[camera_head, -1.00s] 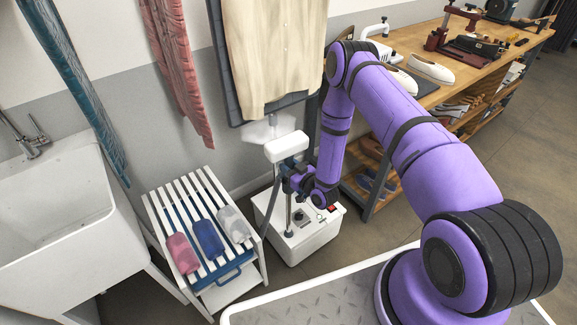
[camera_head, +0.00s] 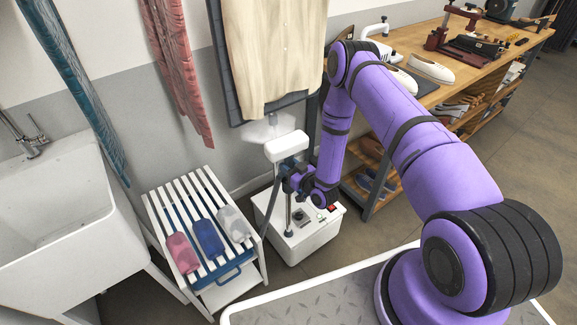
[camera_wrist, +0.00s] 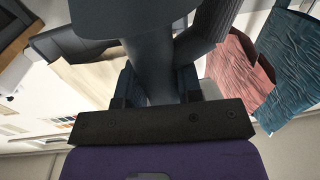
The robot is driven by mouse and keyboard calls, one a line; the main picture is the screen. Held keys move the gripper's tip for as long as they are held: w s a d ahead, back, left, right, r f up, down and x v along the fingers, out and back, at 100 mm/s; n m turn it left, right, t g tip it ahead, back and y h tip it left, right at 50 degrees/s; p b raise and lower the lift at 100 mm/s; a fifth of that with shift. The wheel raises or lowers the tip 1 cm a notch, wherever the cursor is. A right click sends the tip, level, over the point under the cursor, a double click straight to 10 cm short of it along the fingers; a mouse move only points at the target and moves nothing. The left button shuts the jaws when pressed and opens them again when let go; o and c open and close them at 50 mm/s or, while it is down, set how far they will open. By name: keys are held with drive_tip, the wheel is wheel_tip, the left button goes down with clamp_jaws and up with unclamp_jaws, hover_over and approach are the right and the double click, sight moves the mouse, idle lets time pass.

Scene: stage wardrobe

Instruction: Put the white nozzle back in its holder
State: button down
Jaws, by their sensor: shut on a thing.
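The white nozzle (camera_head: 286,145) is upright above the white steamer base (camera_head: 303,235), just below the hanging cream shirt. My gripper (camera_head: 290,181) is shut on the nozzle's handle, under its white head. In the wrist view my gripper (camera_wrist: 160,88) is closed around a dark round handle (camera_wrist: 160,65), with the wide nozzle head (camera_wrist: 130,15) in shadow at the top. A dark hose (camera_head: 269,210) hangs down on the left towards the base. A metal pole (camera_head: 289,215) rises from the base behind my gripper. I cannot make out the holder; the nozzle and gripper may cover it.
The cream shirt (camera_head: 270,55) hangs on a dark board behind the nozzle. A wooden workbench (camera_head: 470,60) stands right. Some floor is open beyond the base.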

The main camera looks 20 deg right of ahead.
drive_tip(key=shift+f, duration=0.5)
drive_tip(key=c, duration=1.1)
unclamp_jaws()
drive_tip(key=shift+o, duration=0.2)
drive_tip(key=shift+f, duration=0.1)
drive_tip(key=v, duration=1.1)
drive_tip(key=shift+s, duration=0.1)
